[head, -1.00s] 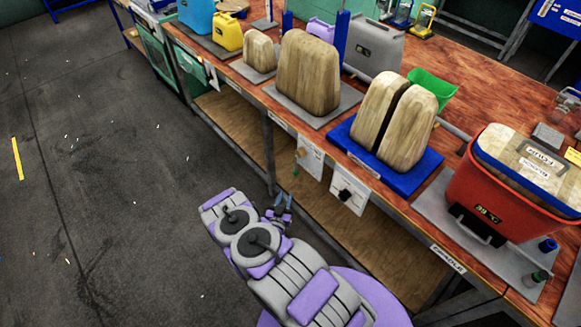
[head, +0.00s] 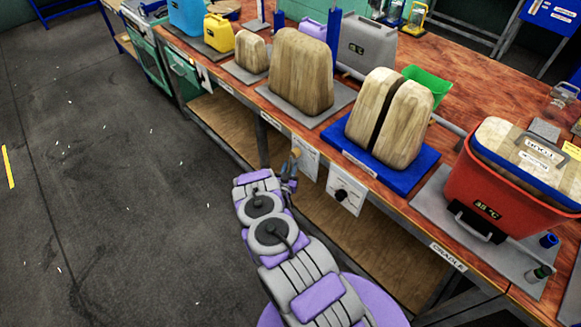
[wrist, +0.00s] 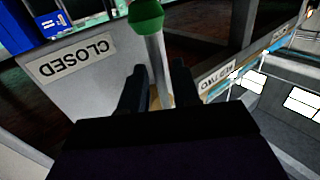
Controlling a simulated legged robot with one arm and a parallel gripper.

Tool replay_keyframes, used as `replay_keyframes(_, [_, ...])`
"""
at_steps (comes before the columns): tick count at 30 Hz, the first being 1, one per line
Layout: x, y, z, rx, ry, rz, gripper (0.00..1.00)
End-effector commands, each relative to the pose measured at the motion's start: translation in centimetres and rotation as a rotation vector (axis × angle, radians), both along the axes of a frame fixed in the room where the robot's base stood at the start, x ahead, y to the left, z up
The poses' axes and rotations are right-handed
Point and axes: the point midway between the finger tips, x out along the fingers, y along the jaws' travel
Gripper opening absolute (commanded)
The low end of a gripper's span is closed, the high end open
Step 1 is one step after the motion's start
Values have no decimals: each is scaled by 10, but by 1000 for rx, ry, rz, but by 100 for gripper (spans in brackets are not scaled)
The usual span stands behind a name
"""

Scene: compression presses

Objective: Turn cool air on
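A lever with a green ball end (wrist: 146,16) and a pale metal rod stands out from a grey plate (wrist: 85,92) in the wrist view. The plate carries a label reading CLOSED, upside down. My gripper (wrist: 158,75) is open; its two dark fingers are apart, with the lever's rod between them. I cannot tell whether either finger touches it. In the head view my gripper (head: 290,165) is at a white panel (head: 307,158) on the bench front, and it hides the lever there.
A second white panel (head: 346,190) with a black knob hangs to the right. The wooden bench (head: 440,130) holds wooden blocks (head: 391,120), a red bin (head: 490,185) reading about 35 °C, and several containers. A shelf (head: 370,245) lies below.

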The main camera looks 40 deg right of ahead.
Motion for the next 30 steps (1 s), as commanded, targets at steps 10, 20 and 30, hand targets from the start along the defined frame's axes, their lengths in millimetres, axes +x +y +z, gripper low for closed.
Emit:
replay_keyframes(10, [9, -13, 0, -1, 2, 0, 31])
replay_keyframes(20, [9, -12, 0, -1, 2, 0, 14])
replay_keyframes(30, [9, -12, 0, -1, 2, 0, 0])
